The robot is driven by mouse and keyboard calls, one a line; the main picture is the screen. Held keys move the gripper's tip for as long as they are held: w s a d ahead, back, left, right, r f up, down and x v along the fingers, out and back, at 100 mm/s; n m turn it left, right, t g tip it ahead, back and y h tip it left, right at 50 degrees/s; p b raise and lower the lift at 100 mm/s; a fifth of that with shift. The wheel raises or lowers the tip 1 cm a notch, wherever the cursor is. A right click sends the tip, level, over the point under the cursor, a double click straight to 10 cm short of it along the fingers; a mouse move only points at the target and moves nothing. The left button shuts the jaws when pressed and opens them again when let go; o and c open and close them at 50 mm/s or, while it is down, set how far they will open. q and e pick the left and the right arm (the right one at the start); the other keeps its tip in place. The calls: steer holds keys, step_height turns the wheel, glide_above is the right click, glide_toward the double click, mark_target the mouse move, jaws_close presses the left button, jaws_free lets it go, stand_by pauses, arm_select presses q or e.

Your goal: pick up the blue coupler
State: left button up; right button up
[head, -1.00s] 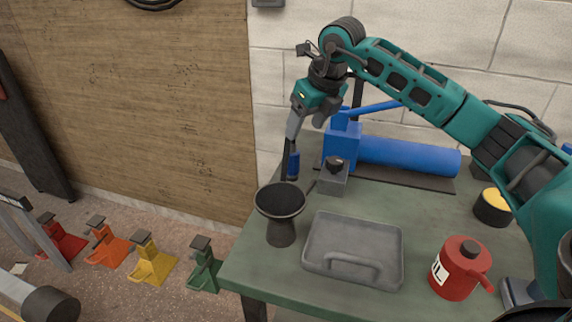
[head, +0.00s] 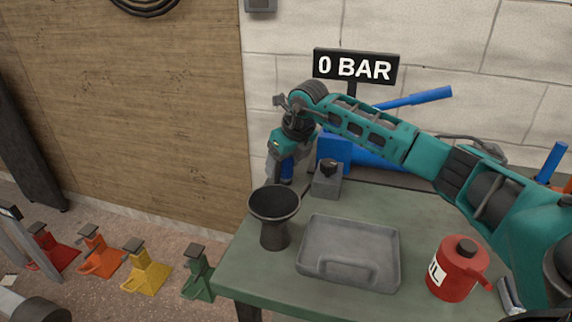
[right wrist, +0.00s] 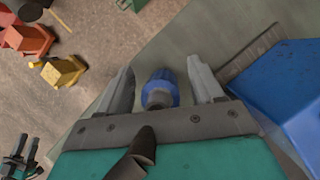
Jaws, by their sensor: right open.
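The blue coupler (head: 287,170) stands near the table's back left edge, beside the blue pump, partly hidden by my right gripper in the head view. My right gripper (head: 281,174) is lowered at it from above. In the right wrist view the coupler (right wrist: 161,88), blue with a grey end, sits between the two open fingers of my right gripper (right wrist: 161,66). A gap shows on each side of it, wider on the right, so the fingers look clear of it.
The blue pump (head: 333,152) stands close to the right of my gripper. A black funnel cup (head: 274,203), a grey tray (head: 310,262) and a red oil can (head: 455,268) stand on the green table (head: 260,279). A sign (head: 355,67) reads 0 BAR.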

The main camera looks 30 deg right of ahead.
steer(key=shift+c, duration=0.2)
steer(key=c, duration=1)
steer(key=shift+c, duration=0.6)
steer(key=shift+r, duration=0.15)
